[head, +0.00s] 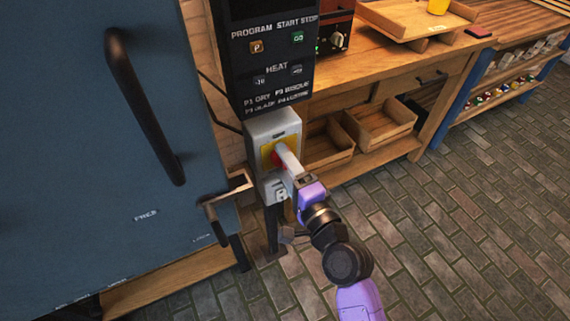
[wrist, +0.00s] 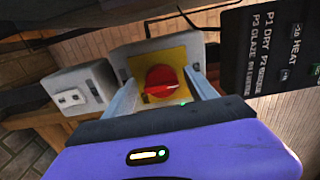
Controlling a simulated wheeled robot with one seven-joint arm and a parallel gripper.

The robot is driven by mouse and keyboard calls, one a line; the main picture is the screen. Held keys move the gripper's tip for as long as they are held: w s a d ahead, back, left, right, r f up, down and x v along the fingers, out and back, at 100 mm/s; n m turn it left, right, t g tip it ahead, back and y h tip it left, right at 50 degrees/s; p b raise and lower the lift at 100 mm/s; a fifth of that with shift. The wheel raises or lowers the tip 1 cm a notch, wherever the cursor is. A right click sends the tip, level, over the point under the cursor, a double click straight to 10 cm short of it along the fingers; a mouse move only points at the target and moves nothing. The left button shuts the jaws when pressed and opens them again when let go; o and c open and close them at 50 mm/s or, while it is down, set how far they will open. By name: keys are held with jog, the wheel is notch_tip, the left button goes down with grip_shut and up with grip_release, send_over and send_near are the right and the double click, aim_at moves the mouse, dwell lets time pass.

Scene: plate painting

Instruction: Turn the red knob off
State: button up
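The red knob (wrist: 161,84) sits on a yellow plate (wrist: 184,54) on a light grey switch box (head: 262,128). In the head view my gripper mostly hides the knob, and a bit of its red (head: 275,159) shows beside a finger. My gripper (head: 283,158) reaches the front of the box from the lower right. In the wrist view its two fingers (wrist: 162,88) stand apart on either side of the knob, with gaps between them and the knob. The knob's raised grip lies roughly level across that view. Whether a fingertip touches the yellow plate is unclear.
A black control panel (head: 268,50) stands directly above the switch box. A large blue door (head: 80,170) with a long black handle (head: 145,105) is at the left, with a latch lever (head: 222,194) close to the box. A wooden bench (head: 385,70) stands behind right. Brick floor is open at the right.

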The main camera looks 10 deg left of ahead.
jog(key=b+v, duration=0.1)
jog(key=v, duration=0.6)
jog(key=shift+s+d, duration=0.25)
jog(key=shift+s, duration=0.1)
jog(key=s+d+r+n+t+h+p, duration=0.25)
jog(key=s+d+n+h, duration=0.35)
jog(key=s+d, duration=0.55)
jog(key=s+d+r+n+g+h+p, duration=0.1)
jog(key=s+d, duration=0.3)
jog(key=s, duration=0.6)
jog(key=s+d+r+n+g+h+p, duration=0.1)
jog(key=s+d+n+h, duration=0.2)
jog(key=s, duration=0.8)
jog(key=shift+s+d+n+g+p, duration=0.2)
jog(key=shift+d+n+g+p, duration=0.25)
jog(key=shift+d, duration=0.75)
